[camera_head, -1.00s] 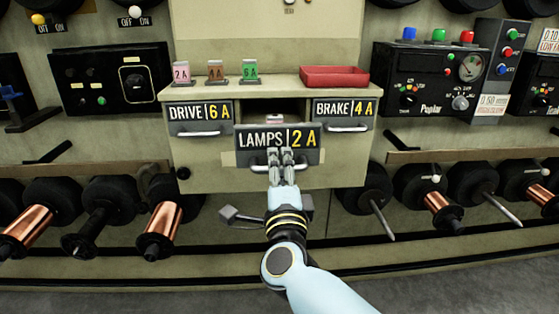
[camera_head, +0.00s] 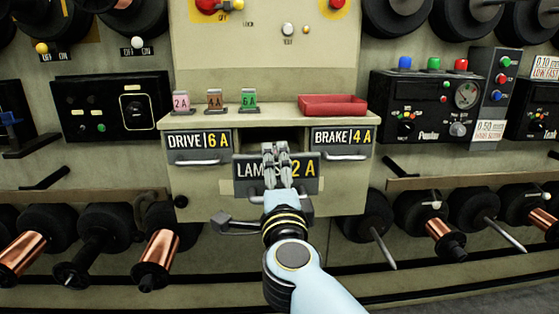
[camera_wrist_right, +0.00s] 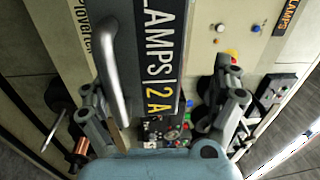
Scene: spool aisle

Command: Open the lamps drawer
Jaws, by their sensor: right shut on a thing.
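The lamps drawer (camera_head: 247,181) stands pulled out between the drive drawer (camera_head: 198,140) and the brake drawer (camera_head: 343,137), with a dark opening behind its front. Its label is partly covered by my right gripper (camera_head: 276,150). The fingers reach over the front's top edge in the head view. In the right wrist view the fingers (camera_wrist_right: 162,95) lie on either side of the drawer front (camera_wrist_right: 150,45), shut on it. The drawer's bar handle (camera_wrist_right: 110,65) shows toward the left finger; the exact contact is hard to see. My left gripper is not in view.
Copper spools (camera_head: 157,256) and spindles project from the wall low on both sides. A control panel (camera_head: 425,106) stands at right.

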